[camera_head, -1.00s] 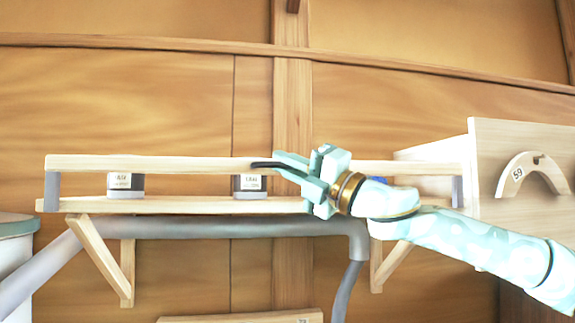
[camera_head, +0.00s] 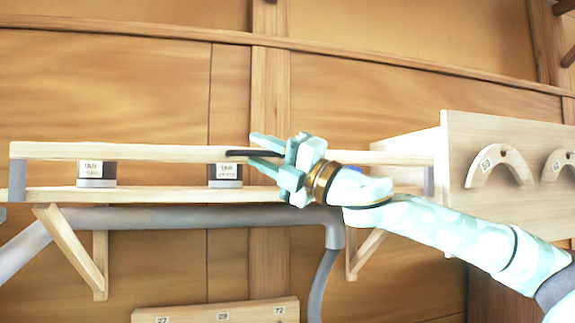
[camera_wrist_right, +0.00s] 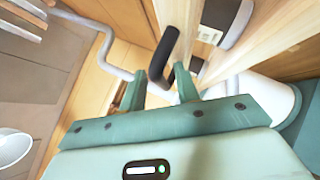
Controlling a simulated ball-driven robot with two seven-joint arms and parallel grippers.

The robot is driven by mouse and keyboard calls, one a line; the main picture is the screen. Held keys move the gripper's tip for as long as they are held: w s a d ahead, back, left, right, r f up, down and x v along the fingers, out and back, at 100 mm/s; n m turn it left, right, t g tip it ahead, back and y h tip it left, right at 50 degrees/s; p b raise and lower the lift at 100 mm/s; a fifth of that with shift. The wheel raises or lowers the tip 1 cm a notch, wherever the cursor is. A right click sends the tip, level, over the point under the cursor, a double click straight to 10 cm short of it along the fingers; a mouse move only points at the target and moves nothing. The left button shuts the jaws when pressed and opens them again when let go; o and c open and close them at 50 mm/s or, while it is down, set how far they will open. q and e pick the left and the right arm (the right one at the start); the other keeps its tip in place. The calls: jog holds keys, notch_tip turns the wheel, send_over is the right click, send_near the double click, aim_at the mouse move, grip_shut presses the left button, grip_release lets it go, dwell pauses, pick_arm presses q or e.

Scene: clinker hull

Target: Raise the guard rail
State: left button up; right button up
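The guard rail (camera_head: 130,152) is a long pale wooden bar along the front of a wall shelf, held a little above the shelf board (camera_head: 140,195) by grey end pieces. A black handle (camera_head: 236,153) sticks out from its middle. My right gripper (camera_head: 262,154) is at the handle, one finger above it and one below. In the right wrist view the handle (camera_wrist_right: 163,55) passes between the two open fingertips (camera_wrist_right: 157,84), with gaps beside it; I see no firm grip. The fingers hide part of the rail.
Dark-and-grey labelled containers (camera_head: 97,173) stand on the shelf behind the rail. A grey pipe (camera_head: 190,217) runs just below the shelf, past wooden brackets (camera_head: 75,245). A wooden cabinet with arched numbered handles (camera_head: 497,165) stands at the right. A numbered board (camera_head: 215,312) is lower down.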

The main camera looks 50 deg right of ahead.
jog(key=b+v, duration=1.1)
jog(key=v, duration=0.5)
jog(key=shift+s+d, duration=0.15)
jog(key=shift+s, duration=0.05)
jog(key=shift+r, duration=0.1)
